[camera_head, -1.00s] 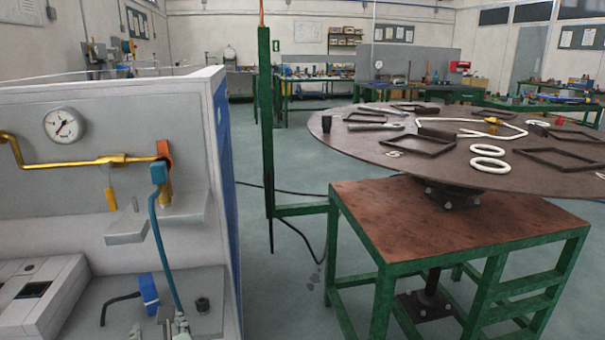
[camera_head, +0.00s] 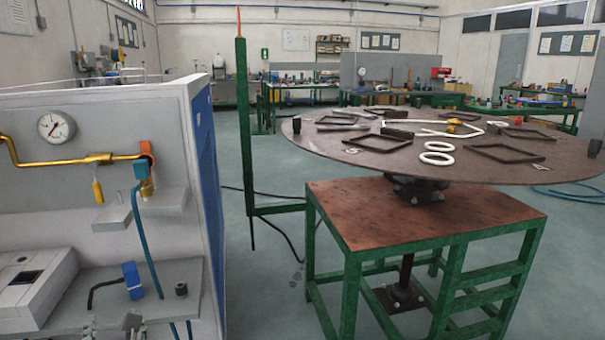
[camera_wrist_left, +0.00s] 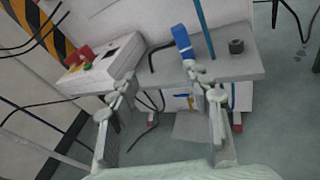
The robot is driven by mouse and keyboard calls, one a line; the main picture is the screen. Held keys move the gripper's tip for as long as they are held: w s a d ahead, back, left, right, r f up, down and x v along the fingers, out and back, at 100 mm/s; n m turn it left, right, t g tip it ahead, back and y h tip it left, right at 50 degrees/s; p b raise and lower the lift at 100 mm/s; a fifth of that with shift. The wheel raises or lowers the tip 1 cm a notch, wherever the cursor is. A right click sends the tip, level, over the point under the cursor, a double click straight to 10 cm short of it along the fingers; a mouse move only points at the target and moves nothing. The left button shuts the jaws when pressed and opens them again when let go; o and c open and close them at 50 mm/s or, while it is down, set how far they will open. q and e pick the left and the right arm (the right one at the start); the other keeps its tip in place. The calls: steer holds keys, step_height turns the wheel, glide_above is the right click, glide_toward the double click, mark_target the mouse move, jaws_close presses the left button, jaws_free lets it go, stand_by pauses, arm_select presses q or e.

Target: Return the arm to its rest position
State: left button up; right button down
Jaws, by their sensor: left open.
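My left gripper (camera_head: 111,325) shows only at the bottom left edge of the head view, its grey fingertips just in front of the bench shelf. In the left wrist view, the two fingers of my left gripper (camera_wrist_left: 163,85) are spread apart with nothing between them. A grey shelf (camera_wrist_left: 240,68) lies beyond the fingers there, with a blue clamp-like piece (camera_wrist_left: 183,42) near the right fingertip. I cannot tell whether they touch. Most of my left arm is out of the head view. My right gripper is not in either view.
The gas panel carries a pressure gauge (camera_head: 57,126), a yellow pipe (camera_head: 60,162) and a blue hose (camera_head: 147,240). A white box (camera_head: 35,290) stands on the shelf. A round table (camera_head: 290,130) holds frames and rings. Open floor (camera_head: 260,300) lies between.

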arm_select(q)
steer(key=a+r+m+t+y, duration=0.1)
steer(key=a+r+m+t, duration=0.15)
steer(key=a+r, duration=0.2)
steer(key=s+a+f+n+g+h, duration=0.1)
steer(key=s+a+f+n+g, duration=0.2)
steer(key=f+n, duration=0.55)
steer(key=s+a+f+n+g+h, duration=0.1)
steer(key=s+a+f+n+g, duration=0.3)
steer(key=f, duration=0.7)
steer(key=s+a+f+n+g+h, duration=0.1)
steer(key=s+f+n+g+h, duration=0.1)
steer(key=s+f+n, duration=0.45)
steer(key=s+f+n+g+h, duration=0.1)
steer(key=s+f+n+g, duration=0.25)
steer(key=f+n, duration=0.6)
steer(key=s+d+f+n+h, duration=0.2)
steer(key=d, duration=0.7)
steer(key=s+d+f+n+h, duration=0.1)
steer(key=s+d+f, duration=0.1)
steer(key=d, duration=0.7)
steer(key=shift+d+f+n+h, duration=0.25)
steer(key=shift+f+n+h, duration=0.15)
steer(key=shift+f, duration=0.45)
